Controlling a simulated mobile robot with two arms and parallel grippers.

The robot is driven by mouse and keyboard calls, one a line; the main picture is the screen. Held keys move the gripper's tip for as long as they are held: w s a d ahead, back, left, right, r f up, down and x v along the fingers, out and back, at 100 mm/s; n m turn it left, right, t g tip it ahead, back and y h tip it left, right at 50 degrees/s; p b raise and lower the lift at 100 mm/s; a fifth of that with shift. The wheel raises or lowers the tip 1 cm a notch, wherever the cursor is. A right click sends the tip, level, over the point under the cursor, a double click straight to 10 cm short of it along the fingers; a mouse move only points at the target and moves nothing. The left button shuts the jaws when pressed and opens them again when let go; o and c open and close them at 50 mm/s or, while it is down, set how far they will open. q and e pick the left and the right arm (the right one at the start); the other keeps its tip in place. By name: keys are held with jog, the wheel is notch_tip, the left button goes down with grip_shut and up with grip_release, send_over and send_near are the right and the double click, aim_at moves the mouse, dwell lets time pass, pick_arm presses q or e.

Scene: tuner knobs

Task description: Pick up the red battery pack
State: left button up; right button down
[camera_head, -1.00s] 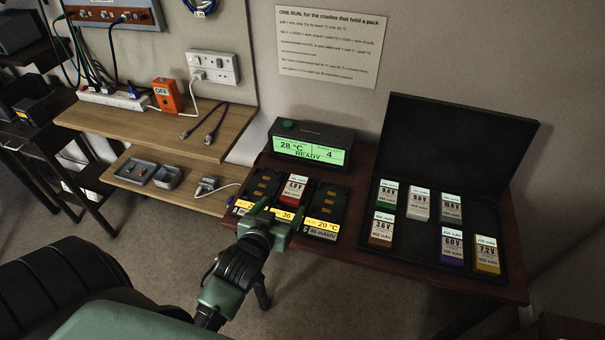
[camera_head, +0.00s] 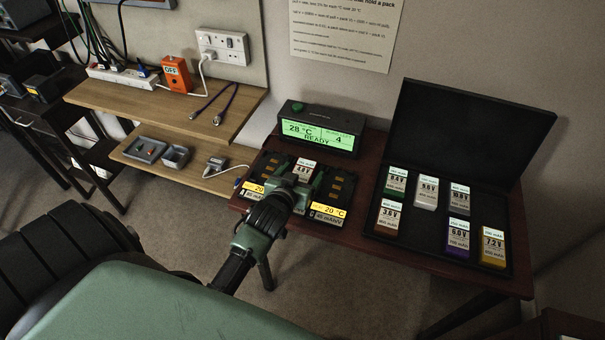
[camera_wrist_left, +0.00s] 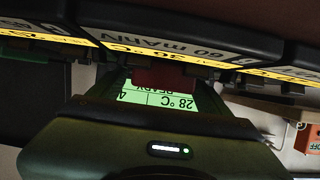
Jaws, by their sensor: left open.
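The red battery pack (camera_head: 304,168), with a white label reading 4.8 V, stands in the middle cradle of a row of black cradles. Its lower part is hidden behind my left gripper (camera_head: 297,184), which is open and right at the pack's near side. In the left wrist view, which is upside down, a dark red part of the pack (camera_wrist_left: 163,77) shows just beyond the gripper body, against the green display. I cannot tell whether the fingers touch it. My right gripper is not in view.
A green-lit display box (camera_head: 320,130) stands behind the cradles and reads 28 °C, READY. The left cradle (camera_head: 268,170) and right cradle (camera_head: 332,187) look empty. An open black case (camera_head: 400,236) with several other packs lies to the right. Wooden shelves (camera_head: 180,110) are at the left.

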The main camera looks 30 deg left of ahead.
pick_arm(q)
jog(key=c, duration=1.5)
jog(key=shift+c, duration=0.4)
jog(key=shift+r, duration=0.2)
